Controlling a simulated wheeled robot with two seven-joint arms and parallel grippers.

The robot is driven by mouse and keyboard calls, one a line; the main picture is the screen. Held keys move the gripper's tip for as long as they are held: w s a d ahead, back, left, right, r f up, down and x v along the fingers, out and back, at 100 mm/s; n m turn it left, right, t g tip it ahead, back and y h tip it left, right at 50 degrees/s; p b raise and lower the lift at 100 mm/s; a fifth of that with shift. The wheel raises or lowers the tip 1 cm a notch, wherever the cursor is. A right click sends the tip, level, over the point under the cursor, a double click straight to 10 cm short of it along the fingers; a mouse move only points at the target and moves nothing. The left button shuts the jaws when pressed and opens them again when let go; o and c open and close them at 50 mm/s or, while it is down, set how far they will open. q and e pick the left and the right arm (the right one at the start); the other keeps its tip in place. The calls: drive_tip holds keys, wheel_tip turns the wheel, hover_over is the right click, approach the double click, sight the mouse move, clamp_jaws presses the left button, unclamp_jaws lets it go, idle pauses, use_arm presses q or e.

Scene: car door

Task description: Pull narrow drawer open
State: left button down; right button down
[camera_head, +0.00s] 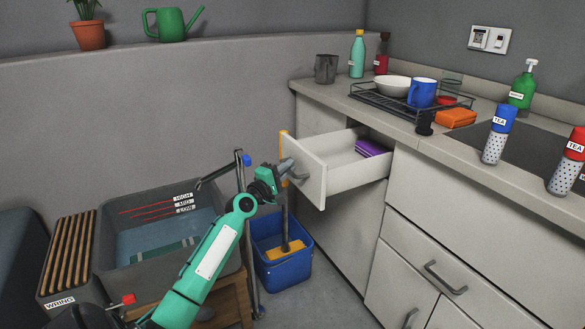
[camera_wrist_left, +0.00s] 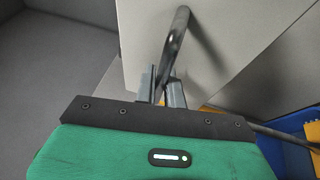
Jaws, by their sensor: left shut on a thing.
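The narrow drawer (camera_head: 312,175) is in the upper part of the counter cabinet in the head view. It stands well out from the cabinet, and a purple item (camera_head: 370,148) lies inside. Its front carries a dark bar handle (camera_head: 298,176). My left gripper (camera_head: 285,171) is at the drawer front, shut on the handle. In the left wrist view the two fingers (camera_wrist_left: 161,90) close around the lower end of the curved handle (camera_wrist_left: 174,40). My right gripper is not in view.
A blue bucket (camera_head: 288,270) stands on the floor below the drawer. A grey water tub (camera_head: 112,235) and a slatted wooden rack (camera_head: 68,255) are to the left. The counter (camera_head: 340,98) holds a dish rack (camera_head: 385,108) and several bottles. A wide drawer (camera_head: 450,255) is to the right.

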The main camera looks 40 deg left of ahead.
use_arm(q)
drive_tip(key=c, duration=1.5)
unclamp_jaws()
